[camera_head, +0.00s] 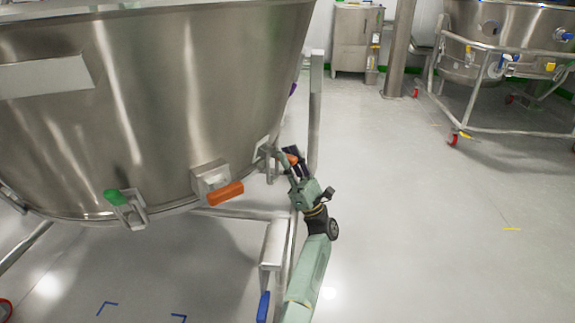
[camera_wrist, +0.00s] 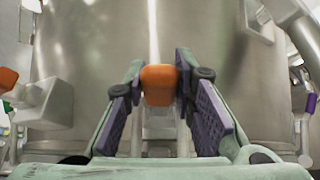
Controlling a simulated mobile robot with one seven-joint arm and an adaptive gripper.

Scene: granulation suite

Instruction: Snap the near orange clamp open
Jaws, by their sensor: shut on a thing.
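An orange clamp (camera_head: 292,159) sits low on the right side of the large steel vessel (camera_head: 170,90). My gripper (camera_head: 295,163) reaches it from the lower right and is shut on its orange handle. In the wrist view the handle (camera_wrist: 159,78) stands upright between the two purple-padded fingers, and a pale metal bracket shows below it. A second orange clamp (camera_head: 226,193) is on the vessel rim to the left, apart from my gripper. Its orange end also shows at the left edge of the wrist view (camera_wrist: 7,79). My fingers partly hide the gripped clamp in the head view.
A green-handled clamp (camera_head: 116,197) is further left on the rim. A steel post (camera_head: 315,110) and a frame rail (camera_head: 240,214) stand close to my arm. A blue lever (camera_head: 263,306) hangs below. The floor at right is open; another wheeled vessel (camera_head: 510,45) stands behind.

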